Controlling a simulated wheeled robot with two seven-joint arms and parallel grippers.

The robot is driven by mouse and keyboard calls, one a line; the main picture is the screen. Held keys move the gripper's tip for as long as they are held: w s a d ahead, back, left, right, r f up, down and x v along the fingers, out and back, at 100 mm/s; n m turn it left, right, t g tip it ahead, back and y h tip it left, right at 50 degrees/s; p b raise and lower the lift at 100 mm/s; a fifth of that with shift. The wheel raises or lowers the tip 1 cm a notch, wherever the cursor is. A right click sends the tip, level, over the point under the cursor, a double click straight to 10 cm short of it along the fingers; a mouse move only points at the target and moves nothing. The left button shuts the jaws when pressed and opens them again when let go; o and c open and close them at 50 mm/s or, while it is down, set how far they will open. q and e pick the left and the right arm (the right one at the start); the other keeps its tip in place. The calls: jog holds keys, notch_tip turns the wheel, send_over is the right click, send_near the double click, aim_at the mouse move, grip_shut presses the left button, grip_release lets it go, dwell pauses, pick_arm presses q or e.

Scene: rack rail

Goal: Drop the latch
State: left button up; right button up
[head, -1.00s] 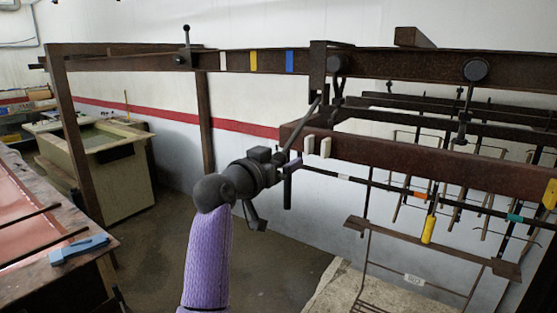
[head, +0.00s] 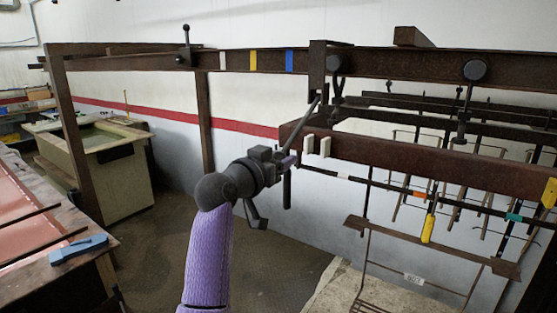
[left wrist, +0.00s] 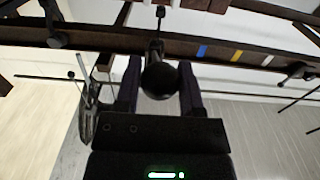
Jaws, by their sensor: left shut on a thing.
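The latch is a dark lever (head: 308,123) hanging at a slant below a rusty bracket (head: 318,62) on the overhead rail. Its lower end is at my left gripper (head: 288,163). In the left wrist view a round black knob (left wrist: 159,80) sits between the two purple-grey fingers of my left gripper (left wrist: 159,92), which is shut on it. A dark rod runs from the knob up towards the rail. The far side of the grip is hidden in both views. My right gripper is not in view.
The rusty rail (head: 400,65) carries white, yellow and blue marks. A lower beam (head: 430,165) ends just right of my gripper. Hooks and rods hang at the right. An upright lever (head: 186,35) stands on the rail at left. A tank (head: 120,190) stands at far left.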

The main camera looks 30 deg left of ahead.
pick_arm(q)
jog(key=w+f+b, duration=0.8)
jog(key=w+b, duration=0.1)
jog(key=b, duration=0.1)
jog(key=shift+w+d+f, duration=0.3)
jog(key=shift+d, duration=0.05)
jog(key=o, duration=1)
jog(key=shift+r, duration=0.1)
jog(key=shift+o, duration=0.2)
jog(key=s+p, duration=0.4)
jog(key=s, duration=0.3)
jog(key=shift+a, duration=0.3)
